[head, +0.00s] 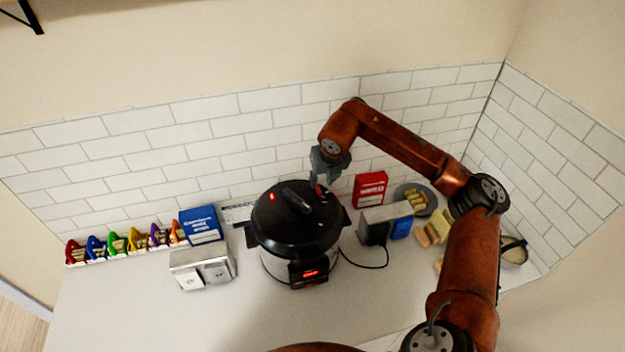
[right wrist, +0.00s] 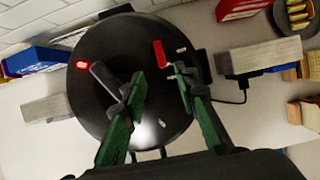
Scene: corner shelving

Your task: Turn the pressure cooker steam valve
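The black pressure cooker (head: 283,232) stands on the counter with its lid on and a long dark handle across it; in the right wrist view its lid (right wrist: 98,118) fills the middle. The steam valve appears to be the small red piece (right wrist: 160,54) near the lid's edge. A separate round red spot (right wrist: 82,65) glows on the other side of the lid. My right gripper (head: 319,184) hangs over the lid beside the red piece. In the right wrist view its green fingers (right wrist: 160,82) are spread, with nothing visibly held; contact cannot be told. My left gripper is out of view.
A blue box (head: 201,224) and silver metal container (head: 203,265) stand left of the cooker. A red box (head: 370,188), a grey toaster-like block (head: 386,217) and a plate of food (head: 427,193) stand right. A black cord (head: 372,266) lies beside the cooker. The front counter is clear.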

